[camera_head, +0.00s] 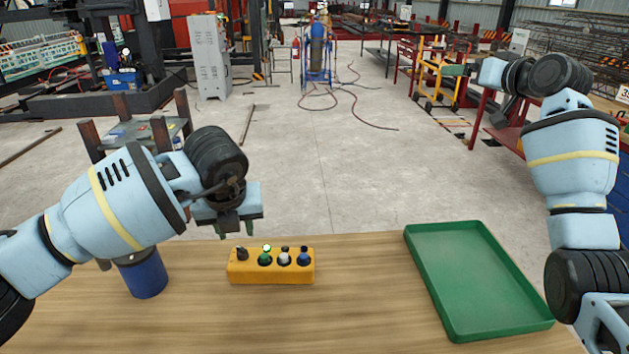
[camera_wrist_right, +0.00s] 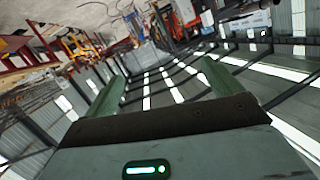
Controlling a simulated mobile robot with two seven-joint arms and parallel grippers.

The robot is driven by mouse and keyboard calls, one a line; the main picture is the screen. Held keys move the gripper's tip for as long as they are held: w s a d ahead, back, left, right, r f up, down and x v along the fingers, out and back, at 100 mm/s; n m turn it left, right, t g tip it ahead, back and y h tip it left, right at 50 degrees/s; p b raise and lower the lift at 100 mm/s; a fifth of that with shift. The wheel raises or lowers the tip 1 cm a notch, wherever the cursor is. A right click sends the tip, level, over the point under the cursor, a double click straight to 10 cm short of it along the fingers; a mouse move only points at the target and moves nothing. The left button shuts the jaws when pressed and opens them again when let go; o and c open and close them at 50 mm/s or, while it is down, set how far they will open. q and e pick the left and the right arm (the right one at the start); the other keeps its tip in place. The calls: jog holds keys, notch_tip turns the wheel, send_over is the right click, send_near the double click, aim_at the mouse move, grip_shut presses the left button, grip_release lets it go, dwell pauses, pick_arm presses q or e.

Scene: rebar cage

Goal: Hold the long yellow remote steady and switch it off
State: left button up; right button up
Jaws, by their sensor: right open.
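The long yellow remote (camera_head: 271,272) lies flat on the wooden table, left of the middle in the head view. Its top carries a dark knob at the left end, then green, white and blue buttons. A small bright white light shows at its back edge, above the green button. My left gripper (camera_head: 236,230) hangs just behind and above the remote's left end, fingers pointing down, apart and empty; it does not appear to touch the remote. My right gripper (camera_wrist_right: 163,72) is open and empty in the right wrist view. My right arm is raised at the right, away from the remote.
A green tray (camera_head: 412,240) lies empty on the table's right side. A dark blue cylinder (camera_head: 145,275) stands at the table's left, under my left arm. The table (camera_head: 340,315) is bare between the remote and the tray, and in front of the remote.

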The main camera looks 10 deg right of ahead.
jog(key=w+a+f+n+g+y, duration=0.1)
jog(key=a+f+n+g, duration=0.1)
jog(key=a+f, duration=0.3)
jog(key=w+a+f+n+g+y, duration=0.1)
jog(key=a+f+n+g, duration=0.1)
jog(key=a, duration=0.5)
jog(key=n+g+h, duration=0.4)
jog(key=n+g, duration=0.7)
jog(key=n, duration=0.2)
send_over(307, 259)
jog(key=w, duration=0.2)
jog(key=f, duration=2)
jog(key=shift+s+d+f, duration=0.2)
jog(key=shift+s+f, duration=0.05)
jog(key=shift+f, duration=0.05)
jog(key=shift+s+a+f, duration=0.2)
jog(key=shift+s+f, duration=0.1)
jog(key=shift+s, duration=0.2)
jog(key=shift+f, duration=3.95)
